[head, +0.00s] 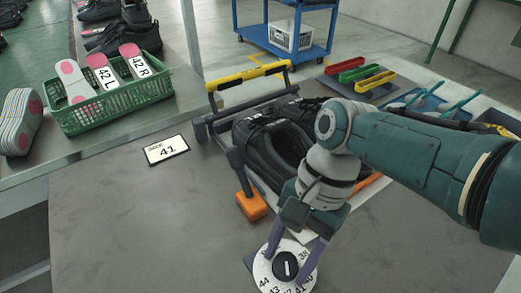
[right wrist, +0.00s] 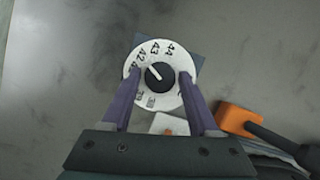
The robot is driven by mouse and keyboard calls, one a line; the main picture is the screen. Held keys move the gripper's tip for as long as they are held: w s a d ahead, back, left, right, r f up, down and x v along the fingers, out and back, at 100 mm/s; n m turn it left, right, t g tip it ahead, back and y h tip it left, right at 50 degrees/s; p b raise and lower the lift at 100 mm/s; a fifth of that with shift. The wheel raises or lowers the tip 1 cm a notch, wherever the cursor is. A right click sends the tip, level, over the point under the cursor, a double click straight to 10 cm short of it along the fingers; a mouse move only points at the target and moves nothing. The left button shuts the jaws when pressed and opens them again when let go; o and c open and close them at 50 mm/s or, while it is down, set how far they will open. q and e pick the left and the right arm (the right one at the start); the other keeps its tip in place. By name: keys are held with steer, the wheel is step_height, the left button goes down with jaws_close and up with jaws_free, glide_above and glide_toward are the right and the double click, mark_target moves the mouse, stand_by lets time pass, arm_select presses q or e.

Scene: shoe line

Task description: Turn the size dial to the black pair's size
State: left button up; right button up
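The size dial (head: 259,270) is a white numbered disc with a black knob (head: 286,266) at its centre. In the right wrist view the knob (right wrist: 160,76) has a white mark pointing up-left, toward the 42 and 41 side; the exact number is unclear. My right gripper (head: 294,246) is over the dial, its purple fingers apart on either side of the knob, with a visible gap to it in the right wrist view (right wrist: 159,76). A card (head: 166,150) reads "SIZE 41". A black pair of shoes (head: 262,144) stands behind my right gripper. My left gripper is out of view.
A green basket (head: 110,112) holds insoles marked 42 L and 42 R. A yellow-handled frame (head: 246,76) stands by the shoes, and an orange block (head: 251,205) lies near the dial. The table's left front (head: 140,230) is clear.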

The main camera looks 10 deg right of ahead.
steer(key=shift+o, duration=1.3)
steer(key=shift+r, duration=0.1)
steer(key=p+v, duration=0.5)
steer(key=v, duration=0.4)
steer(key=shift+d+r, duration=0.15)
steer(key=shift+r, duration=0.2)
steer(key=s+d+r+n+t+h+p, duration=0.2)
steer(key=s+d+r+n+t+p, duration=0.15)
steer(key=s+r+n, duration=0.35)
steer(key=s+d+r+n+t+h+p, duration=0.1)
steer(key=s+d+r+n+t+p, duration=0.15)
steer(key=s+r+n+p, duration=0.5)
step_height(320, 180, up, 40)
steer(key=m+p, duration=0.1)
steer(key=p, duration=3.4)
steer(key=shift+f, duration=0.2)
